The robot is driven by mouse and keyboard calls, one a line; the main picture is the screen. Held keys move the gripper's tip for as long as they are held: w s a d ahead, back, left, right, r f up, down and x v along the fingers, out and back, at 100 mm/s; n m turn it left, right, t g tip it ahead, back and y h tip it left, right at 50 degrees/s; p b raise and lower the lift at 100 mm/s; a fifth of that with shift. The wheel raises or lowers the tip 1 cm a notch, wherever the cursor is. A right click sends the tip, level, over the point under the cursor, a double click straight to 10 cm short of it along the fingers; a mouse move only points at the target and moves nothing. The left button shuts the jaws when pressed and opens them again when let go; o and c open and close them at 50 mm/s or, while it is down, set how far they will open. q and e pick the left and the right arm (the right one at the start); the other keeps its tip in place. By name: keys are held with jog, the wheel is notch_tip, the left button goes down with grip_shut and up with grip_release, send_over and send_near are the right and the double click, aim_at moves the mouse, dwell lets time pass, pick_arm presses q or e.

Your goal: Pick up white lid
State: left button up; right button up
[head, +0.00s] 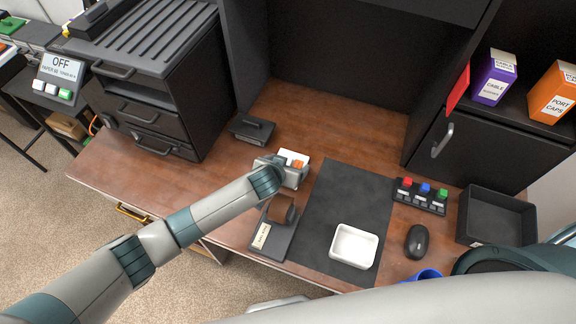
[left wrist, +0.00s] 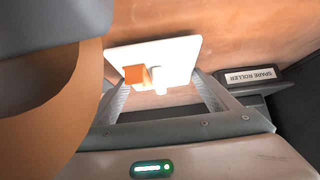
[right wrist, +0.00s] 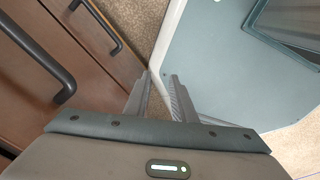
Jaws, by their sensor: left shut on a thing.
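The white lid (head: 290,153) is a flat white plate with an orange block and a small white grip on top. It is over the table, left of the dark mat. My left gripper (head: 288,166) is shut on the white lid. In the left wrist view, the lid (left wrist: 178,50) shows beyond the fingertips (left wrist: 160,85), its white grip between them. I cannot tell whether the lid touches the table. My right gripper (right wrist: 158,85) is open and empty, near my own body; it is not visible in the head view.
A brown roller (head: 281,209) on a dark base stands in front of the left gripper. A spare roller box (head: 251,129) sits behind it. The white tray (head: 354,246) lies on the dark mat (head: 350,190). A button panel (head: 420,195), mouse (head: 418,241) and black bin (head: 497,217) stand right.

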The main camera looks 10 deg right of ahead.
pick_arm(q)
jog(key=shift+r, duration=0.15)
jog(key=shift+r+b, duration=0.65)
jog(key=shift+r, duration=0.95)
jog(key=shift+d+r, duration=0.15)
jog(key=shift+r, duration=0.15)
jog(key=s+d+r+b, duration=0.3)
jog(key=s+d+r, duration=0.2)
jog(key=d+r, duration=0.2)
jog(key=shift+s+d+b, duration=0.4)
jog(key=shift+d, duration=1)
notch_tip(320, 180, up, 7)
jog(key=n+t+y, duration=0.1)
jog(key=n+y, duration=0.2)
jog(key=n, duration=0.1)
send_over(289, 164)
jog(key=a, duration=1.3)
jog(key=s+a+r+n, duration=0.1)
jog(key=a+r, duration=0.2)
jog(key=a, duration=0.3)
jog(key=s+a+r+n+y, duration=0.1)
jog(key=a+r, duration=0.2)
jog(key=a, duration=0.4)
jog(key=s+a+r+y+b, duration=0.1)
jog(key=a+r, duration=0.3)
jog(key=a, duration=0.2)
jog(key=shift+s+a+n+t, duration=0.2)
jog(key=shift+a+n+t, duration=0.1)
jog(key=shift+a+n, duration=0.1)
